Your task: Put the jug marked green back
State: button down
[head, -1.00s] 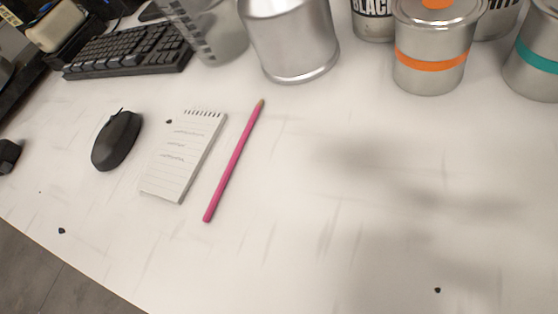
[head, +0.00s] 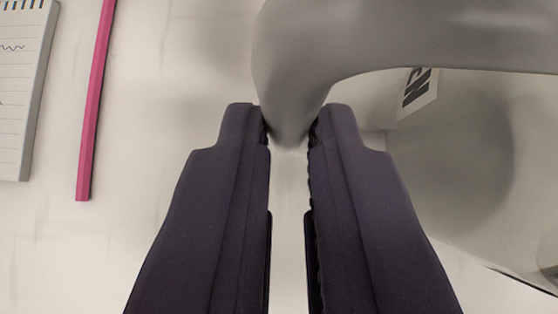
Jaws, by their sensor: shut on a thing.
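A pale grey jug (head: 450,170) fills the right of the view, very close. Its thick curved handle (head: 290,60) comes down at the top centre. My gripper (head: 289,128) has its two dark fingers on either side of the lower end of this handle, shut on it. A white label (head: 416,92) with black letters shows on the jug, partly hidden by the handle. Only its last letters show, seemingly ending in N, so I cannot read the whole word. Much of the jug lies outside the picture.
A pink pencil (head: 94,100) lies on the white table (head: 150,170) to the left of my gripper. A lined notepad (head: 20,90) lies at the far left edge. The table between the pencil and my gripper is clear.

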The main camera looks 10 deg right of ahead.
jog(key=shift+r, duration=0.15)
jog(key=shift+s, duration=0.1)
jog(key=shift+f, duration=0.25)
jog(key=c, duration=1.1)
grip_release()
jog(key=shift+c, duration=0.2)
jog(key=shift+r, duration=0.15)
